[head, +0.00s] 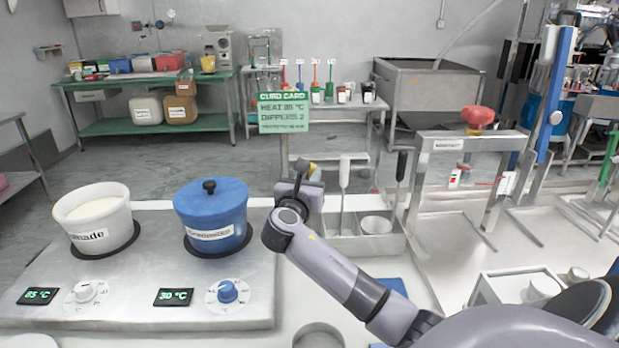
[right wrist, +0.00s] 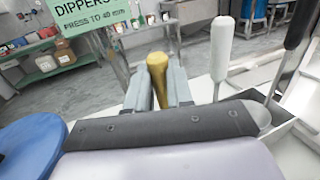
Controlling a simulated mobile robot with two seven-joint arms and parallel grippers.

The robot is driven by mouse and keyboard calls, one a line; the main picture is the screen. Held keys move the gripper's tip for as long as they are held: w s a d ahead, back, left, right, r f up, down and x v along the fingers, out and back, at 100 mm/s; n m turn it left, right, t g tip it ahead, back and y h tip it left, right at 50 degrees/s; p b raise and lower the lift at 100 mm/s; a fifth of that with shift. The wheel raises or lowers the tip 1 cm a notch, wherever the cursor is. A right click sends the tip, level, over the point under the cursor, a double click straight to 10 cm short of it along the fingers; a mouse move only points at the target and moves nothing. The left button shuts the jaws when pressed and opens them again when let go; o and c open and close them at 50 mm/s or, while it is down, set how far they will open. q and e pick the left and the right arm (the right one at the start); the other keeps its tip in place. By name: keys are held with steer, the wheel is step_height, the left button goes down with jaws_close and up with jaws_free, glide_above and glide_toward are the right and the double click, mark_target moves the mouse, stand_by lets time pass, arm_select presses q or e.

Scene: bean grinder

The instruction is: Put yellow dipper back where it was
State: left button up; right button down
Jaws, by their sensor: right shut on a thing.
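My right gripper (head: 306,177) is shut on the yellow dipper, whose yellow handle (right wrist: 157,80) stands between the two fingers in the right wrist view. In the head view only a small yellow part (head: 311,167) shows above the gripper; the rest of the dipper is hidden. The grey metal holder tray (head: 342,245) is just right of and below the gripper. A white-handled tool (head: 344,175) and a black-handled tool (head: 401,167) stand upright in it, also seen in the right wrist view. My left gripper is not in view.
A blue lidded pot (head: 211,212) stands on the heating plate (head: 140,270) close to the left of my right gripper. A white open pot (head: 94,212) is farther left. A green curd card (head: 284,113) stands behind. A metal press frame (head: 470,143) is to the right.

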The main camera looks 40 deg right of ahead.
steer(key=c, duration=1)
jaws_free()
steer(key=shift+f, duration=0.15)
steer(key=shift+s+a+r+p, duration=0.1)
steer(key=shift+a+r+p, duration=0.1)
steer(key=shift+r+p, duration=0.1)
steer(key=p+v, duration=0.5)
steer(key=v, duration=0.6)
steer(key=shift+s+a+f, duration=0.2)
steer(key=shift+a, duration=0.05)
